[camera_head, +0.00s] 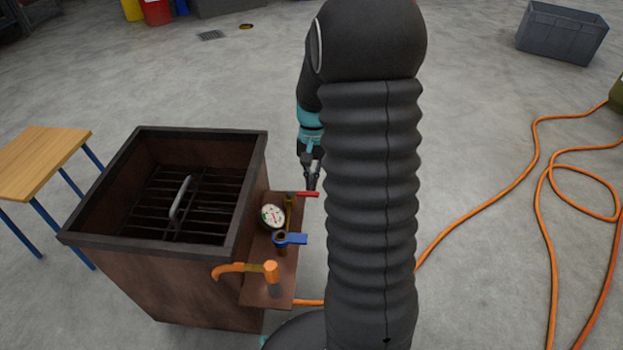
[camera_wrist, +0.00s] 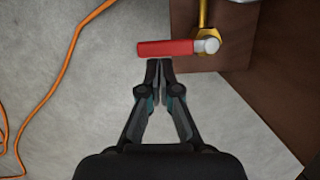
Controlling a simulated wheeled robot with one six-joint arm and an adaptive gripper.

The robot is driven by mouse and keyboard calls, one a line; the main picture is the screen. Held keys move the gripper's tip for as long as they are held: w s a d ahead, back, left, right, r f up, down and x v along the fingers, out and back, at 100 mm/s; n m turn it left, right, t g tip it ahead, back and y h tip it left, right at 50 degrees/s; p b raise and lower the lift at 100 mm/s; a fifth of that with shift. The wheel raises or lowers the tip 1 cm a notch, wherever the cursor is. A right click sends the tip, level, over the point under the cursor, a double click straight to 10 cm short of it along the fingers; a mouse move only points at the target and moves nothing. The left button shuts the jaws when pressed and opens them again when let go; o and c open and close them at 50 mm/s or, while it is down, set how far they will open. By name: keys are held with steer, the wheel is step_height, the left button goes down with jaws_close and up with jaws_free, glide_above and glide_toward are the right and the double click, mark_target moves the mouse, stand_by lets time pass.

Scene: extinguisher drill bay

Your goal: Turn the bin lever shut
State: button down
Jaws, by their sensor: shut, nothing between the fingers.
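The brown bin (camera_head: 180,285) stands left of centre in the head view, open on top with a dark grate inside. A side shelf (camera_head: 285,265) on its right carries a red lever (camera_head: 308,194), a round gauge (camera_head: 272,215) and a blue lever (camera_head: 291,239). My gripper (camera_head: 313,185) is beside the red lever, partly hidden by my arm. In the wrist view, my gripper (camera_wrist: 160,63) is shut and empty, its tips just below the red lever (camera_wrist: 168,48). That lever lies sideways from a brass fitting (camera_wrist: 204,20). Whether the tips touch it I cannot tell.
An orange hose (camera_head: 490,205) runs over the floor at right. A wooden table (camera_head: 40,160) stands left of the bin. A grey crate (camera_head: 562,35) is far right. Floor right of the shelf is mostly clear.

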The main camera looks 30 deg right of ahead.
steer(key=shift+w, duration=0.1)
steer(key=w+d+r+p, duration=0.3)
steer(key=w+r, duration=0.4)
steer(key=r, duration=0.3)
steer(key=s+a+r+n+t, duration=0.2)
steer(key=s+a+r, duration=0.2)
steer(key=s, duration=0.4)
steer(key=s+a+r+n+t+h+p, duration=0.1)
steer(key=s+a+r+n+t, duration=0.1)
steer(key=s+a, duration=0.5)
steer(key=s+a+r+n+t, duration=0.3)
steer(key=s+a+r, duration=0.3)
steer(key=s, duration=0.3)
steer(key=shift+r+t+h+p, duration=0.3)
steer(key=shift+t+p, duration=0.1)
